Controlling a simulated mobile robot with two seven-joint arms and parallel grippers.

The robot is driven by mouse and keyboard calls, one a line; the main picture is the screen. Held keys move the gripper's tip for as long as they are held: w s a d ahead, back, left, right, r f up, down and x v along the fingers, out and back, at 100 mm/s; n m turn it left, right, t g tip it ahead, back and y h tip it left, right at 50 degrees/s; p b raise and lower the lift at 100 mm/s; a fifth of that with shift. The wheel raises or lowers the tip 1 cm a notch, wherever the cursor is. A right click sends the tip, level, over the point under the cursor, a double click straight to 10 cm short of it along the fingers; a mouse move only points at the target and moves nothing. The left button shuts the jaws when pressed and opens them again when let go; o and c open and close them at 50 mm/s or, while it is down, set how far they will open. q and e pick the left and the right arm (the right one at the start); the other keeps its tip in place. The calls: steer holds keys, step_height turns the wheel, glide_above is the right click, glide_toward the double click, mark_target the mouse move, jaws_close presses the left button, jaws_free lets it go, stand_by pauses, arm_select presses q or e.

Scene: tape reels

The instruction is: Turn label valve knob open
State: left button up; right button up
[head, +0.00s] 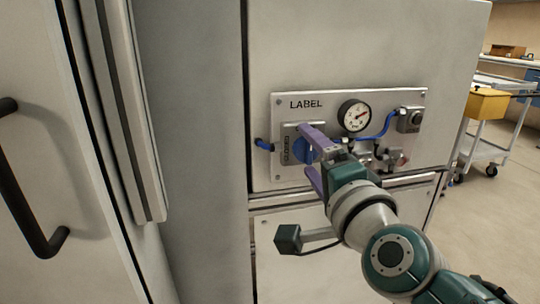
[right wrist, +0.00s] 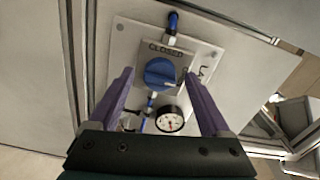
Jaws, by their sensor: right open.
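The blue valve knob (head: 304,151) is on a grey plate on the LABEL panel (head: 375,98) and is partly hidden by my right gripper in the head view. In the right wrist view the round blue knob (right wrist: 160,73) shows whole, with the word CLOSED beside it. My right gripper (head: 308,155) has purple fingers spread apart in front of the knob. In the right wrist view the fingers (right wrist: 160,75) stand on either side of the knob, with nothing held between them. I cannot tell whether they touch it. My left gripper is not in view.
A pressure gauge (head: 354,115) with blue hose sits right of the knob, and a small fitting (head: 409,120) is farther right. A door with a black handle (head: 28,190) stands at left. A cart with a yellow bin (head: 488,104) is at the far right, with open floor around it.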

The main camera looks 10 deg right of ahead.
steer(key=s+p, duration=0.2)
steer(key=s, duration=0.8)
steer(key=shift+d, duration=0.15)
steer(key=s+a+r+n+g+y+p, duration=0.55)
steer(key=r+n+p, duration=0.45)
steer(key=p, duration=0.3)
steer(key=s+d+r+n+g+h+p, duration=0.3)
steer(key=s+d+r+n+g+p, duration=0.15)
steer(key=s+p, duration=0.3)
steer(key=s+d+r+n+g+h+p, duration=0.3)
steer(key=s+d+r+g+p, duration=0.15)
steer(key=s+p, duration=0.35)
step_height(320, 180, up, 38)
steer(key=s+p, duration=0.1)
steer(key=p, duration=3.4)
steer(key=shift+s+a+f, duration=0.2)
